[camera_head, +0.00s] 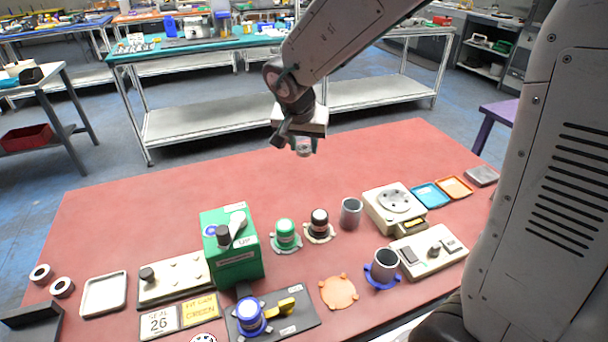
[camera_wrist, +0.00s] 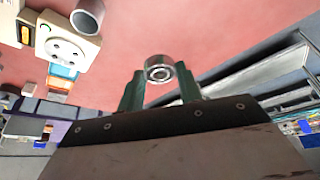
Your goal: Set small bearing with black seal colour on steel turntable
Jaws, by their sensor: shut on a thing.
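My gripper (camera_head: 303,147) is raised above the far part of the red table and is shut on a small bearing. In the wrist view the bearing (camera_wrist: 158,69) sits between the two green fingertips, a steel ring with a dark band around its centre. The steel turntable (camera_head: 397,199) is a round plate with holes on a cream base at the right of the table, to the right of my gripper and lower. It also shows at upper left in the wrist view (camera_wrist: 67,49). Nothing is seen lying on it.
Two ring-shaped parts (camera_head: 62,287) lie at the left near an empty tray (camera_head: 104,294). A green box with a lever (camera_head: 236,262), capped stands and a grey cup (camera_head: 350,213) fill the middle. Blue (camera_head: 431,195) and orange trays lie right of the turntable. The table's far left is clear.

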